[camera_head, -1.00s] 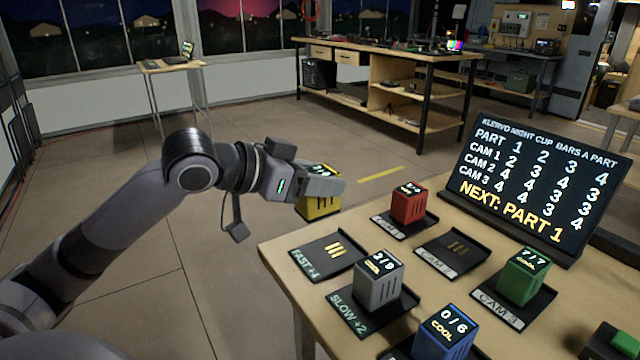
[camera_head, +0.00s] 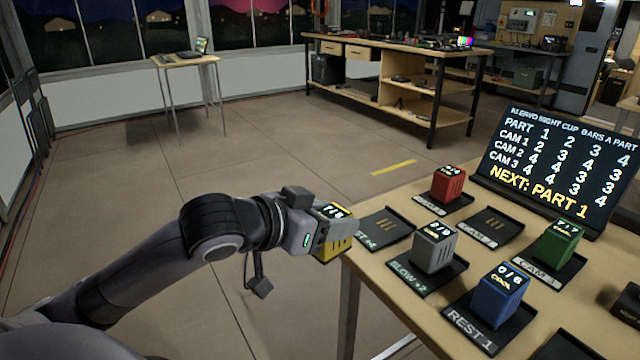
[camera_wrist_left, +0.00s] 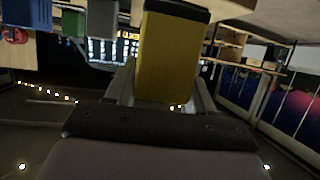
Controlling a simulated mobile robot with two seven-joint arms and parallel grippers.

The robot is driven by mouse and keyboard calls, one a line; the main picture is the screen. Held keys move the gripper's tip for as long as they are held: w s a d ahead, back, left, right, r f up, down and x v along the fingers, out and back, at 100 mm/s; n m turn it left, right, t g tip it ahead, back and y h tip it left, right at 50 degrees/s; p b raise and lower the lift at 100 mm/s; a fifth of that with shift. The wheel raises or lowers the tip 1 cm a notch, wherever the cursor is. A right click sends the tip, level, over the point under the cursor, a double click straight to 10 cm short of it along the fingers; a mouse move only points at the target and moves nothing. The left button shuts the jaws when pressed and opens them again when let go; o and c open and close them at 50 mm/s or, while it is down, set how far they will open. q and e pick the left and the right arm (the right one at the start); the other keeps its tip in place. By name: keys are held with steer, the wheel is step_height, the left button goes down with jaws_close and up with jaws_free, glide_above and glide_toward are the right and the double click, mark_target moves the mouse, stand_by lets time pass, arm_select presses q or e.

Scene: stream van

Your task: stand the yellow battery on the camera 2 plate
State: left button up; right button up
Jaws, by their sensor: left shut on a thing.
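My left gripper (camera_head: 334,232) is shut on the yellow battery (camera_head: 333,250) and holds it roughly upright in the air, just left of the table's left edge. In the left wrist view the yellow battery (camera_wrist_left: 170,55) sits between the fingers. The camera 2 plate (camera_head: 487,225) appears to be the empty dark tray in the middle of the table, between the red and green batteries; its label is hard to read. It lies to the right of the gripper, beyond the grey battery. My right gripper does not show.
The empty FAST plate (camera_head: 388,228) is beside my gripper. The grey battery (camera_head: 433,249) is on SLOW, the blue battery (camera_head: 499,297) on REST 1. The red battery (camera_head: 448,184) and green battery (camera_head: 559,243) stand on other plates. A scoreboard (camera_head: 558,170) stands behind.

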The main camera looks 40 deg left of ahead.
arm_select(q)
steer(key=s+d+f+n+y, duration=0.2)
steer(key=d+f, duration=0.3)
steer(key=f, duration=0.3)
steer(key=shift+s+d+f+n+t+y, duration=0.2)
steer(key=shift+s+f+n+t+y, duration=0.15)
steer(key=shift+s+y, duration=0.3)
